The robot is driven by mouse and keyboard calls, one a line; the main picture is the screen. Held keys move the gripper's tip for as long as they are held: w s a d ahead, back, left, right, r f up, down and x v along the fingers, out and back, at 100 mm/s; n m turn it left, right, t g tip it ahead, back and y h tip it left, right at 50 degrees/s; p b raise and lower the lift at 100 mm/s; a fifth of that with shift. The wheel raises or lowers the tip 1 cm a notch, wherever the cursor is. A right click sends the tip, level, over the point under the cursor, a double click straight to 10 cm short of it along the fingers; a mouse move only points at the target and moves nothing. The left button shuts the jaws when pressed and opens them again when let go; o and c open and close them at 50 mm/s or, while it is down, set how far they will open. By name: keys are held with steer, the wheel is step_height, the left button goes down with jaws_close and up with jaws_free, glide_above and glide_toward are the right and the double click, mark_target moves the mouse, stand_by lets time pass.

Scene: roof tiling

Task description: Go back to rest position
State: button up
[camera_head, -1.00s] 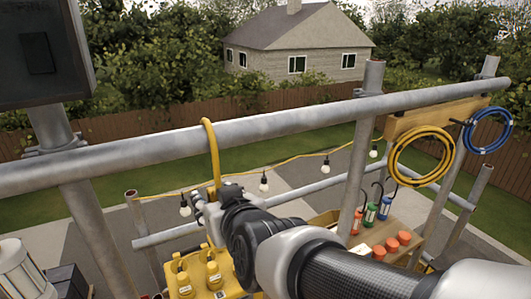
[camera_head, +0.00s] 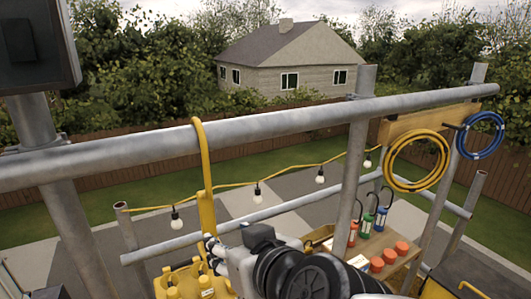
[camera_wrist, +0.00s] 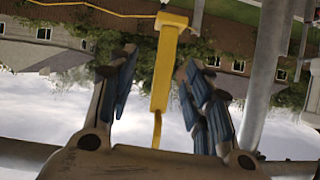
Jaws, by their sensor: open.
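My gripper (camera_wrist: 157,66) is open in the wrist view, its two blue-padded fingers spread apart. A yellow hook (camera_wrist: 168,65) shows between the fingers, with nothing visibly clamped; I cannot tell how deep it lies between them. In the head view the hook (camera_head: 206,205) hangs over the long grey rail. My gripper (camera_head: 212,246) is at the hook's lower end, its fingers small and partly hidden by my wrist.
The grey rail (camera_head: 290,119) crosses above my arm. Upright poles (camera_head: 352,165) stand to the right. A string of bulbs (camera_head: 257,193) hangs behind. Yellow (camera_head: 418,185) and blue (camera_head: 482,137) coils hang at right. A wooden shelf (camera_head: 400,222) holds orange-topped items.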

steer(key=s+d+f+m+g+h+b, duration=0.2)
steer(key=s+d+f+b, duration=0.2)
steer(key=d+f, duration=0.3)
steer(key=s+d+f+m+g+h+b, duration=0.1)
steer(key=s+d+f+b, duration=0.4)
steer(key=f, duration=0.6)
steer(key=s+d+f+m+g+h+b, duration=0.2)
steer(key=s+d+f+m+h+b, duration=0.1)
steer(key=d+f, duration=0.6)
steer(key=s+f+h+b, duration=0.1)
steer(key=s+b, duration=0.1)
steer(key=b, duration=0.1)
steer(key=shift+s+d+g, duration=0.2)
steer(key=shift+s+g, duration=0.05)
steer(key=shift+g, duration=0.05)
